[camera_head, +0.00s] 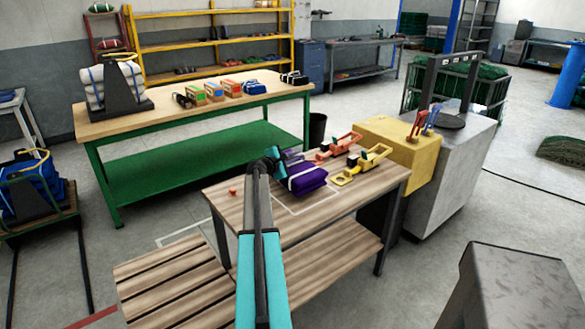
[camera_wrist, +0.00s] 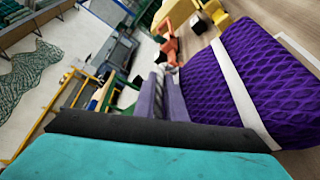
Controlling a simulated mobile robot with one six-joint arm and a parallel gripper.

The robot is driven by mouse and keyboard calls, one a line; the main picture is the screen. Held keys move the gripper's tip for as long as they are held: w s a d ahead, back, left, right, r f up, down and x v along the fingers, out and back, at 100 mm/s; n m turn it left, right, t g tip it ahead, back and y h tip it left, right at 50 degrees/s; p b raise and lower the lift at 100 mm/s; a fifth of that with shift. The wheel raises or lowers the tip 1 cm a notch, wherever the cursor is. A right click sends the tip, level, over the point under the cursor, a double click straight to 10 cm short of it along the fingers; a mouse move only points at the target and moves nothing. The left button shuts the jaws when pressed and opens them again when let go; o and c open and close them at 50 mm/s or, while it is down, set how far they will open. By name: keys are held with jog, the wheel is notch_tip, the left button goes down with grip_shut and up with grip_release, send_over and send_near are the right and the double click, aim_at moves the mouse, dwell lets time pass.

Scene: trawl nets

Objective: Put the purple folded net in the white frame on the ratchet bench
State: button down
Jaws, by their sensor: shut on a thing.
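The purple folded net (camera_head: 304,179), with a white strap around it, is at the middle of the ratchet bench (camera_head: 228,205). In the wrist view the net (camera_wrist: 217,85) fills the right side, close against the fingers. My gripper (camera_head: 285,160) is at the net's back left side and shut on it; the grip itself is partly hidden. The gripper also shows in the wrist view (camera_wrist: 167,95). The white frame (camera_head: 302,213) is marked on the bench top; its front shows bare, and its back is hidden by the net. I cannot tell whether the net touches the wood.
A yellow ratchet (camera_head: 361,166) and an orange ratchet (camera_head: 340,145) lie right of and behind the net. A small red piece (camera_head: 233,191) is at the left. A yellow box (camera_head: 405,150) adjoins the bench's right end. The bench's front left is clear.

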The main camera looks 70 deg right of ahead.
aim_at(295, 165)
jog(key=shift+s+a+r, duration=0.1)
jog(key=shift+s+a, duration=0.2)
jog(key=shift+a, duration=0.1)
notch_tip(295, 165, down, 3)
jog(key=shift+s+d+b, duration=0.1)
jog(key=shift+b, duration=0.5)
jog(key=shift+f, duration=0.25)
jog(key=shift+w, duration=0.3)
jog(key=c, duration=2.2)
grip_release()
jog(key=shift+s+f, duration=0.1)
jog(key=shift+f, duration=0.1)
jog(key=o, duration=0.4)
jog(key=shift+a+r, duration=0.15)
jog(key=shift+a, duration=0.05)
